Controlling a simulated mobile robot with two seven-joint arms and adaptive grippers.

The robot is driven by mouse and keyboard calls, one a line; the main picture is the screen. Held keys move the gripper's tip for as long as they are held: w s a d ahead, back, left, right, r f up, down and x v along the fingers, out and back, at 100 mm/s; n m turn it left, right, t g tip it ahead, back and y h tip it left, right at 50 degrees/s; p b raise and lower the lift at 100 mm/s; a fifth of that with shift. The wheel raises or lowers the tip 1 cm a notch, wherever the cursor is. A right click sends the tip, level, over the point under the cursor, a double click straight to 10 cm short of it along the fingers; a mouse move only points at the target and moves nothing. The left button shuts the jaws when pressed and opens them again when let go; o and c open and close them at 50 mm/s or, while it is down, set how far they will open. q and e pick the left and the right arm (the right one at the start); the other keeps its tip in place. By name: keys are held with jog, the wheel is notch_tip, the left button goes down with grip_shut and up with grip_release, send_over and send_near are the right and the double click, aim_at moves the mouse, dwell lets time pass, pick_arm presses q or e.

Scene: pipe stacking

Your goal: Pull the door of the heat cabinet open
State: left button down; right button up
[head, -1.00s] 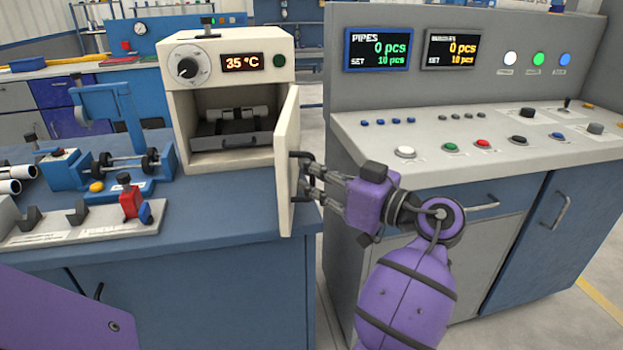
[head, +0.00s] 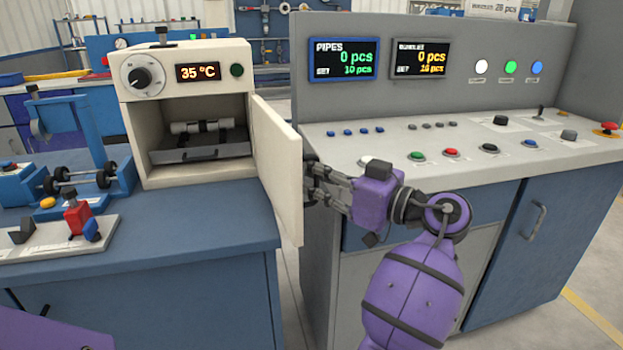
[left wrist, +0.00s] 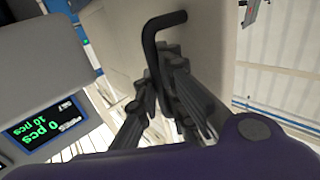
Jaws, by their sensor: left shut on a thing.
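The heat cabinet (head: 190,112) is a cream box showing 35 °C, with a dial, and stands on the blue bench. Its door (head: 277,172) stands open, hinged at the right, so the inside shows. My left gripper (head: 315,182) is at the outer face of the door. In the left wrist view, the dark handle (left wrist: 152,40) runs between the gripper's fingers (left wrist: 168,90), which are shut on it. In the head view the handle is mostly hidden by the door's edge. My right gripper is not in view.
Inside the cabinet, a light cylindrical piece lies on a dark tray (head: 200,150). The grey control console (head: 440,150) with buttons stands close to the right of the door. A blue fixture (head: 60,130) and a red clamp (head: 76,215) sit left on the bench.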

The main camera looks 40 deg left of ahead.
pick_arm(q)
jog(key=shift+d+f, duration=0.2)
jog(key=shift+d, duration=0.05)
jog(key=c, duration=2.2)
grip_release()
jog(key=o, duration=0.3)
jog(key=shift+d+r, duration=0.15)
jog(key=shift+d, duration=0.1)
jog(key=shift+o, duration=0.3)
jog(key=shift+a, duration=0.1)
jog(key=shift+a, duration=0.1)
jog(key=d, duration=1.2)
